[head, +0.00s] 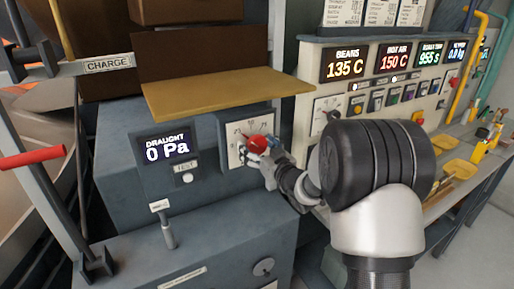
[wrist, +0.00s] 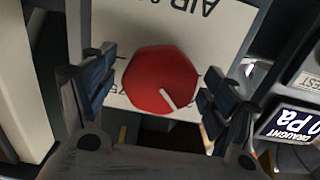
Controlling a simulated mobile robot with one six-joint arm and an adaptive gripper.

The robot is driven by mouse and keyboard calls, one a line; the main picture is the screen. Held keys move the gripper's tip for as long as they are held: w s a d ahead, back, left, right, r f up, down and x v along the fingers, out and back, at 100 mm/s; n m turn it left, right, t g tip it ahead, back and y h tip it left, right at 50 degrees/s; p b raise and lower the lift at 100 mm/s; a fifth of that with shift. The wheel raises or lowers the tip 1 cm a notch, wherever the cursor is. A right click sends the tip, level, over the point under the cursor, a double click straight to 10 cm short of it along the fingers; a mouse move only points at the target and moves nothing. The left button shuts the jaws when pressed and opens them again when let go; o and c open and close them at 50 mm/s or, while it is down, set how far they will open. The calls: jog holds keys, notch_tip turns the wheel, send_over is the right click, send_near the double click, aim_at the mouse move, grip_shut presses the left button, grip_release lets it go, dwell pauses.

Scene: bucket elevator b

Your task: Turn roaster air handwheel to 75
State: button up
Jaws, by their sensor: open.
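The roaster air handwheel is a red round knob (wrist: 160,78) with a white pointer line, on a pale dial plate (wrist: 115,28) partly lettered "AIR" in the wrist view. The plate appears upside down there. In the head view the red knob (head: 257,145) sits on the white scale plate (head: 236,130) of a grey box. My gripper (wrist: 158,88) is open, with one finger on each side of the knob. Small gaps seem to show between fingers and knob; contact is not clear. My gripper (head: 262,152) hides part of the plate in the head view, and the scale numbers are hard to read.
A draught display (head: 167,148) reading 0 Pa is left of the dial, with a test button (head: 187,178) below it. A yellow-brown shelf (head: 225,92) juts out above. A control panel (head: 400,75) with displays and buttons stands at right. A red-handled lever (head: 32,157) is at far left.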

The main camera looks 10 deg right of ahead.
jog(key=shift+w, duration=0.1)
jog(key=shift+c, duration=0.3)
jog(key=c, duration=1)
jog(key=shift+m, duration=0.3)
jog(key=m+p, duration=0.1)
jog(key=m, duration=0.2)
jog(key=shift+r+m, duration=0.1)
jog(key=shift+m, duration=0.3)
jog(key=m+p, duration=0.2)
jog(key=m, duration=0.2)
jog(key=m+p, duration=0.2)
jog(key=m, duration=0.3)
jog(key=shift+m+p, duration=0.3)
jog(key=shift+m, duration=0.1)
jog(key=shift+m+p, duration=0.65)
jog(key=shift+m, duration=0.95)
